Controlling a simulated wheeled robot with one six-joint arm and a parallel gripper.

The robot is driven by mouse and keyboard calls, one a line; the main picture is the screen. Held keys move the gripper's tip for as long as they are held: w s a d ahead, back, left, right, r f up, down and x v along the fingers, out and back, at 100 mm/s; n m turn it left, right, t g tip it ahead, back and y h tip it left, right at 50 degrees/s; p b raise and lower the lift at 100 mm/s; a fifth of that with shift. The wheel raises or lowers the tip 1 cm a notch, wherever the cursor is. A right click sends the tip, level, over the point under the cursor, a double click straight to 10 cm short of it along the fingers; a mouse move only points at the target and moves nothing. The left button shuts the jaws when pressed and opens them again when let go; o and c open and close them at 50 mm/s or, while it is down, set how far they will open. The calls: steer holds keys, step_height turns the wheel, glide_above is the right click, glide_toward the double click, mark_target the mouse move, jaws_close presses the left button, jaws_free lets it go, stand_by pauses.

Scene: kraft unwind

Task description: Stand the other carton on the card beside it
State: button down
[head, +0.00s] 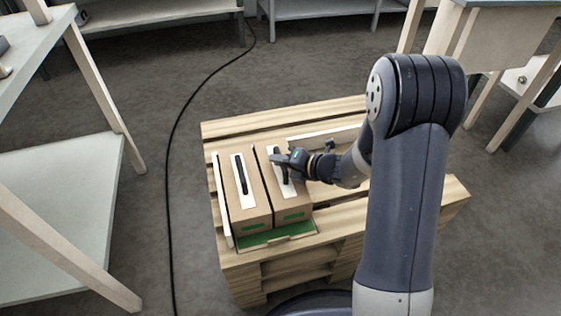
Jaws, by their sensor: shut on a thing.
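Two brown cartons stand side by side on a wooden pallet. The left carton (253,212) and the right carton (291,206) each have a white strip with a dark handle on top and a green mark low on the near face. A green card (280,238) shows along their near ends; the rest of it is hidden beneath or behind them. My gripper (279,163) reaches in from the right and is shut on the right carton at its top handle. Whether that carton's base touches the card I cannot tell.
The pallet (440,197) has bare slats to the right, under my arm. A white upright edge (222,200) stands along the left carton, and a white bar (325,134) lies behind. A black cable (172,150) crosses the floor. Shelving (60,190) stands left.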

steer(key=shift+f, duration=0.15)
steer(key=c, duration=1.4)
jaws_free()
steer(key=shift+s+d+r, duration=0.15)
steer(key=shift+d+r, duration=0.1)
steer(key=shift+r, duration=0.05)
steer(key=p+v, duration=0.4)
steer(key=v, duration=0.7)
steer(key=shift+s, duration=0.2)
